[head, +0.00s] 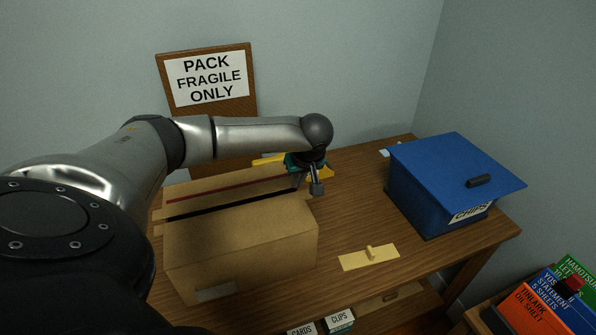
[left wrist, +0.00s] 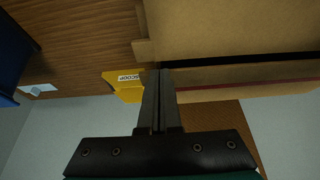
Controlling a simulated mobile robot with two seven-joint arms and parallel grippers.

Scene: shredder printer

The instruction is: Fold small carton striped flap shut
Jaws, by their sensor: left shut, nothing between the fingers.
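The brown carton (head: 240,245) stands on the left part of the wooden table. Its near flap lies over the top. Its far flap (head: 232,190) carries a dark red stripe, and a dark gap runs between the two flaps. The carton also fills the upper right of the left wrist view (left wrist: 230,25), with the striped flap (left wrist: 270,92) below the gap. My left gripper (head: 316,188) is shut and empty at the carton's far right end. In the left wrist view its fingertips (left wrist: 158,72) overlap the carton's end edge; I cannot tell whether they touch. My right gripper is out of view.
A blue lidded box (head: 430,190) labelled CHIPS stands at the right. A yellow scoop holder (left wrist: 128,85) is behind my left gripper. A beige plate with a knob (head: 355,261) lies near the front edge. Bare table (head: 350,210) lies between carton and blue box.

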